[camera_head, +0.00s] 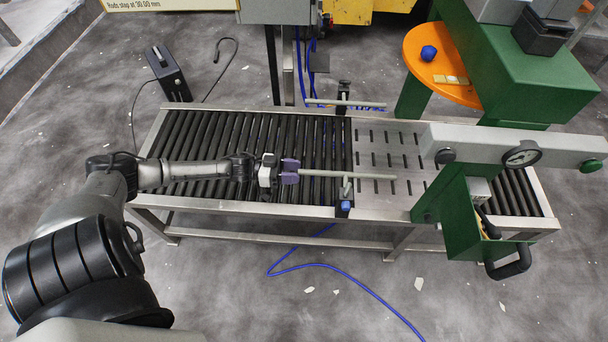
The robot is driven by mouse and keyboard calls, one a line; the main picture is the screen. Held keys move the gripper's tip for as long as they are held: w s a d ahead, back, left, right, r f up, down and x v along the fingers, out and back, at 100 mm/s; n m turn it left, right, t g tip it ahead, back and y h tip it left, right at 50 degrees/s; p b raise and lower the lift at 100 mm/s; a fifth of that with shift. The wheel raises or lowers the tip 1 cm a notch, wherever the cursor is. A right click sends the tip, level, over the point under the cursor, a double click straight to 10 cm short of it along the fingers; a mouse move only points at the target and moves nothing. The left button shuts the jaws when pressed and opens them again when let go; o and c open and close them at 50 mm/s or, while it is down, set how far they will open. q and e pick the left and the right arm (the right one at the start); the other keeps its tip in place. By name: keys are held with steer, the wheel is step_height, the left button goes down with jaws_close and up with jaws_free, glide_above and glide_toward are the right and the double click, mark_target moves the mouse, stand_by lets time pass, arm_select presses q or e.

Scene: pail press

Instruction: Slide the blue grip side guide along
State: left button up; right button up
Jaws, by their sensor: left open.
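The side guide with the blue grip (345,206) stands at the near edge of the roller conveyor. Its pale horizontal rod (350,174) reaches over the rollers and the slotted plate, and a short upright joins it to the grip. My left gripper (293,171) has purple fingers and is open at the left end of this rod. One finger shows on the far side of the rod end and one on the near side. I cannot tell whether they touch it. My right gripper is out of view.
A second side guide (344,98) with a dark grip stands at the conveyor's far edge. The green press (455,205) with a gauge bridges the right part. An orange round table (440,72) stands behind.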

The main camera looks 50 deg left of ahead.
mark_target(304, 171)
arm_select(q)
steer(key=shift+b+x, duration=0.55)
steer(key=shift+x, duration=1.2)
steer(key=shift+c, duration=0.2)
jaws_close()
